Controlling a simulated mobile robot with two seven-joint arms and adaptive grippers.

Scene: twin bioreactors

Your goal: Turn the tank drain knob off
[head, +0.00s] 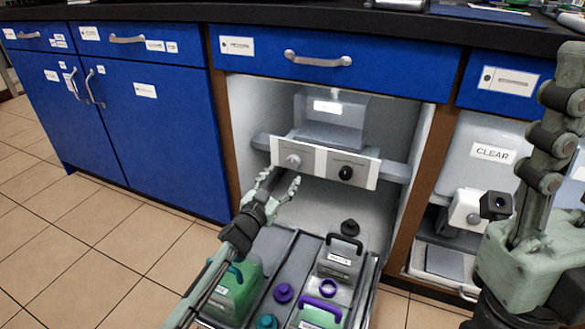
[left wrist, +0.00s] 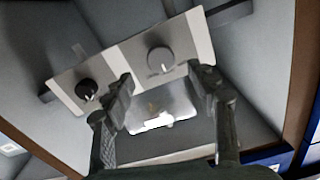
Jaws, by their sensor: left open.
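A white panel (head: 322,162) in the open cabinet bay carries a pale grey knob (head: 293,161) on the left and a black knob (head: 346,173) on the right. I cannot read which is the tank drain knob. My left gripper (head: 279,184) is open and empty, just below and in front of the grey knob. In the left wrist view the grey knob (left wrist: 160,60) lies beyond and between the open fingers (left wrist: 158,92), apparently apart from them. The black knob (left wrist: 87,89) is off to the left there.
A pulled-out tray (head: 283,256) below the panel holds a green container (head: 236,282), a white-labelled container (head: 338,262) and several caps. A tank (head: 332,115) stands behind the panel. Brown cabinet posts (head: 426,187) flank the bay. Floor tiles at left are clear.

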